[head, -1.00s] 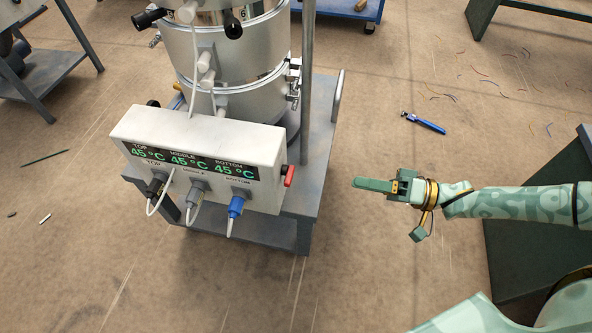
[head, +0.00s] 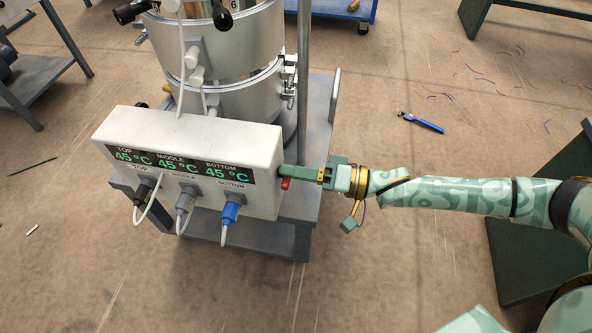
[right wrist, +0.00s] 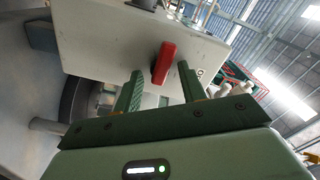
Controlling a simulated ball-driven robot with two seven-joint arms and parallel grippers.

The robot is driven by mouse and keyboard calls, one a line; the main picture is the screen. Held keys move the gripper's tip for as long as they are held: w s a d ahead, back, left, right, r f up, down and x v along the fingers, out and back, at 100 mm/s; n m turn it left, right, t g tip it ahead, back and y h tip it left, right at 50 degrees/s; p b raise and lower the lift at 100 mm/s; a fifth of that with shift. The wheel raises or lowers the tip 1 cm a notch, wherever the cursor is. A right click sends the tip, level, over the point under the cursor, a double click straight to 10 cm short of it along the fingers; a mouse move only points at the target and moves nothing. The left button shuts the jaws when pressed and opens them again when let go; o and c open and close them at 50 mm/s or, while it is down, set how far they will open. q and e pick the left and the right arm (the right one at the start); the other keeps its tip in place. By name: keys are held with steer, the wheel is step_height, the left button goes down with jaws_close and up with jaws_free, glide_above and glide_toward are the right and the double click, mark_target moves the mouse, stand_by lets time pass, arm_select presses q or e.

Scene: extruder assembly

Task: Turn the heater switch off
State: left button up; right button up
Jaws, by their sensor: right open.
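The heater control box (head: 190,140) is white and stands on a grey cart. Its three displays, TOP, MIDDLE and BOTTOM, each read 45 °C. The red heater switch (head: 285,183) is on the box's right side, partly hidden by my right gripper (head: 287,172) in the head view. In the right wrist view the red switch (right wrist: 164,63) stands tilted between the two fingers of my open right gripper (right wrist: 160,85), near their tips. I cannot tell whether a finger touches it. My left gripper is not in view.
A metal barrel (head: 240,60) stands behind the box on the grey cart (head: 315,125), beside a vertical post (head: 303,80). Three cables plug into the box front. A blue tool (head: 421,122) lies on the floor. A dark green table (head: 535,240) is at the right.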

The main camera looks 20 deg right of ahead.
jaws_close()
arm_select(q)
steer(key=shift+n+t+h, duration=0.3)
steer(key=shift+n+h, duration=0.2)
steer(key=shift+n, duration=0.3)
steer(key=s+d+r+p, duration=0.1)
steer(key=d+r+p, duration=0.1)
steer(key=p, duration=0.1)
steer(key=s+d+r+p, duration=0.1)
steer(key=p, duration=0.2)
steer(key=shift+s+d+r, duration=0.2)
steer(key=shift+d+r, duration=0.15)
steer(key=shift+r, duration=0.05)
arm_select(e)
steer(key=n, duration=1.7)
steer(key=shift+s+a+f+n, duration=0.15)
steer(key=shift+s+n, duration=0.15)
steer(key=shift+n, duration=0.1)
